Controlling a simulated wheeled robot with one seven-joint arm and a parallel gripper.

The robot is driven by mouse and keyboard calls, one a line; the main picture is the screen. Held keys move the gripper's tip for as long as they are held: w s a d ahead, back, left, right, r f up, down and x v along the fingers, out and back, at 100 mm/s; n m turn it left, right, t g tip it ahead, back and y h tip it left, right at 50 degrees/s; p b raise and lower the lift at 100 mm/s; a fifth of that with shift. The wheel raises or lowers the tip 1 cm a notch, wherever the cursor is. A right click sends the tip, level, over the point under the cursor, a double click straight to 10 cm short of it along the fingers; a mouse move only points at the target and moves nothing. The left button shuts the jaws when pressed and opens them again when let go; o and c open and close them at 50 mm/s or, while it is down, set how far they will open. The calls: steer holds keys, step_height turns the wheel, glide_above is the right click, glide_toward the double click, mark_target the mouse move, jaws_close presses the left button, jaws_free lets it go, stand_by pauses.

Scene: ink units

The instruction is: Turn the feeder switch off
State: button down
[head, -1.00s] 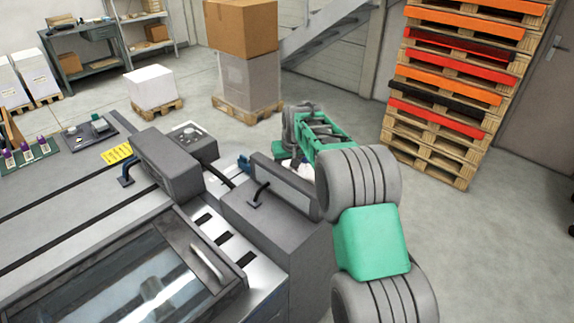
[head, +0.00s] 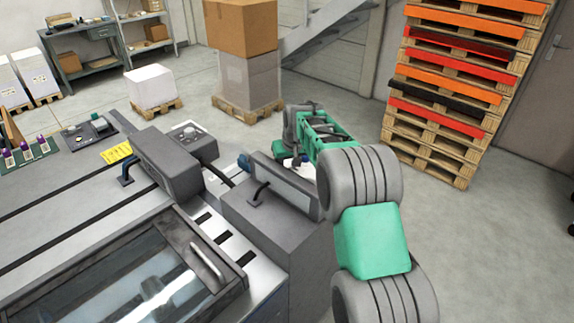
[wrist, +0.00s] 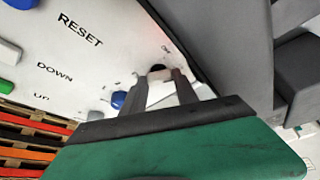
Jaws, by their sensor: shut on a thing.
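The feeder switch (wrist: 157,67) shows in the wrist view as a small dark knob on a white control panel (wrist: 95,62). My gripper (wrist: 161,76) is shut on it, with one finger on each side. The fingers cover part of the knob. Small lettering stands above the knob and beside it, too small to read surely, so I cannot tell the switch's setting. In the head view, my arm reaches past the grey machine, and its far end hides the gripper and the switch.
The panel also carries a blue button (wrist: 118,100), a green button (wrist: 5,86) and labels RESET, DOWN and UP. A grey housing (wrist: 225,45) stands close to the right of the fingers. A pallet stack (head: 455,90) stands at the back right; the floor before it is free.

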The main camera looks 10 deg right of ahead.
steer(key=shift+n, duration=0.3)
steer(key=n, duration=0.1)
steer(key=n+y, duration=0.1)
steer(key=shift+d+r+n, duration=0.1)
steer(key=shift+d+n, duration=0.1)
steer(key=shift+n, duration=0.2)
steer(key=n+y+p, duration=0.1)
steer(key=n+p, duration=0.1)
steer(key=shift+w+r+n+g, duration=0.1)
steer(key=shift+n+g, duration=0.2)
steer(key=shift+g, duration=0.1)
steer(key=n+g+y+p, duration=0.1)
steer(key=n+p, duration=0.2)
steer(key=p, duration=0.1)
steer(key=shift+d+r+p, duration=0.1)
steer(key=shift+r+p, duration=0.05)
steer(key=shift+p, duration=0.2)
steer(key=n+p, duration=0.2)
steer(key=p, duration=0.1)
steer(key=shift+w+g, duration=0.1)
steer(key=shift+g, duration=0.2)
steer(key=shift+f+n+p, duration=0.2)
steer(key=shift+n+p, duration=0.1)
steer(key=shift+p, duration=0.1)
steer(key=shift+f+y, duration=0.1)
steer(key=shift+y, duration=0.2)
